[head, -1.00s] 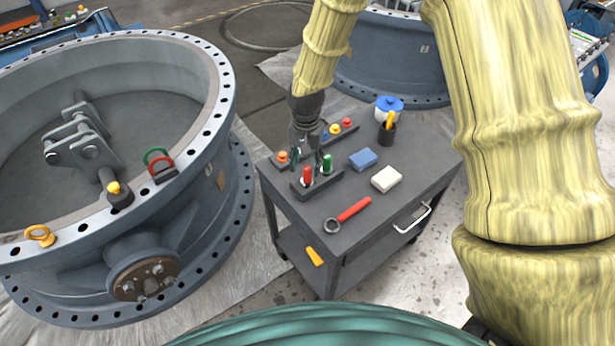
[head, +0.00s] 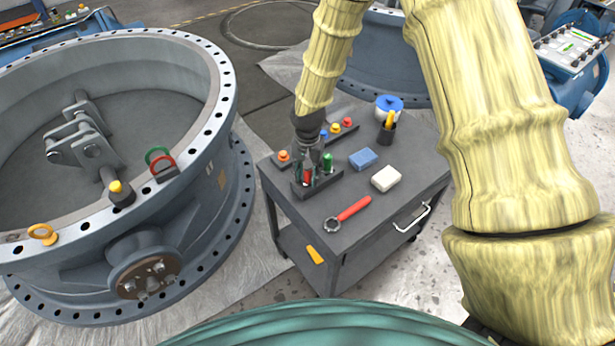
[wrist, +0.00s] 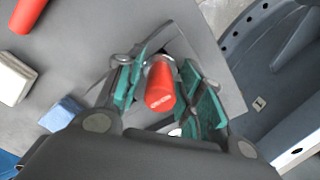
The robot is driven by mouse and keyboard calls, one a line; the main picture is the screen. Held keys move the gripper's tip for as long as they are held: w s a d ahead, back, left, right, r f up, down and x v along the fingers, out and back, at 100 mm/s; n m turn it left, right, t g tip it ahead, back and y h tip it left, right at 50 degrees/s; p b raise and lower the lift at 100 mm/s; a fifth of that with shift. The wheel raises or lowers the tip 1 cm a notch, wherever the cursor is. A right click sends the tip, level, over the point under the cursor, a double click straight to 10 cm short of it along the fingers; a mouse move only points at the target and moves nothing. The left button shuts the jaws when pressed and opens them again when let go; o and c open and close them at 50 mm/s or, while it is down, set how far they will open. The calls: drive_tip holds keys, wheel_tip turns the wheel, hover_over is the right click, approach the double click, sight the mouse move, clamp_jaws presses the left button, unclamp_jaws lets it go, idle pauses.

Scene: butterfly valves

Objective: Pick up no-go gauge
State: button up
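The no-go gauge with a red handle (head: 306,177) stands in a dark block (head: 325,183) on the grey cart, beside a green-handled gauge (head: 328,160). My gripper (head: 309,172) is over the block, pointing down at the red handle. In the wrist view the red handle (wrist: 160,88) lies between the teal pads of my gripper (wrist: 165,95), with narrow gaps showing on both sides. My gripper is open around it. The gauge's lower end is hidden, and the green gauge does not show clearly in the wrist view.
The cart top (head: 300,212) holds a red wrench (head: 350,210), a blue block (head: 363,159), a white block (head: 386,179), a pen cup (head: 387,132) and a rail with coloured knobs (head: 343,131). A large valve body (head: 190,180) stands at the left.

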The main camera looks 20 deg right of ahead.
clamp_jaws()
